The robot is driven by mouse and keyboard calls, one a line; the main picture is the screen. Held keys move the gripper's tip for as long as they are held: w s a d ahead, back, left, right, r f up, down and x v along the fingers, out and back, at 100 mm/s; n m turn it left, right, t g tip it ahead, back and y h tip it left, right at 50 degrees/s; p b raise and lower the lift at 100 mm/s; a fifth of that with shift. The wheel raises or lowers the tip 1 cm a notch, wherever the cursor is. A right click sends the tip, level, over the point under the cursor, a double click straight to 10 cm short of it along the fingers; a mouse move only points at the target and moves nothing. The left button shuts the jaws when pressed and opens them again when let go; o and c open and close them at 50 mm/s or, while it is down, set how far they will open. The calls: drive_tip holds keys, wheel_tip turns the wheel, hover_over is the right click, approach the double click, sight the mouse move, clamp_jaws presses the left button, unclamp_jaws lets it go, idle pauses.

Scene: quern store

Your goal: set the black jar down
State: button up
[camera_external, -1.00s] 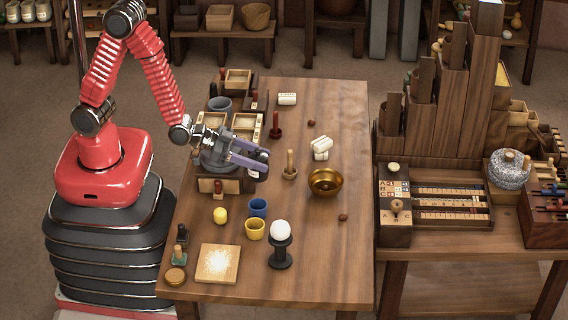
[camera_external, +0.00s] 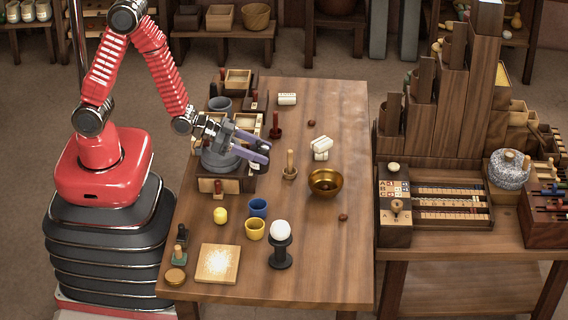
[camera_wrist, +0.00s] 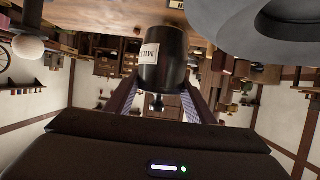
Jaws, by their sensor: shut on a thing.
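The black jar (camera_wrist: 166,68) is dark and rounded, with a cream label bearing dark letters. In the wrist view it sits between the two fingers of my gripper (camera_wrist: 163,98), which is shut on it. In the outside view my gripper (camera_external: 266,151) is over the left part of the table, beside a grey round stone piece on a wooden box. I cannot tell whether the jar's base touches anything.
The wooden table (camera_external: 320,255) has bare room at its front right. A brass bowl (camera_external: 325,183), a wooden-handled stamp (camera_external: 290,166), a blue cup (camera_external: 258,207), a yellow cup (camera_external: 254,229) and a white ball on a black stand (camera_external: 280,247) stand near my gripper.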

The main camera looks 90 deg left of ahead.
drive_tip(key=shift+a+n+y, duration=0.3)
drive_tip(key=shift+a+y, duration=0.1)
drive_tip(key=shift+a, duration=1.05)
drive_tip(key=shift+w+r, duration=0.1)
drive_tip(key=shift+w, duration=0.05)
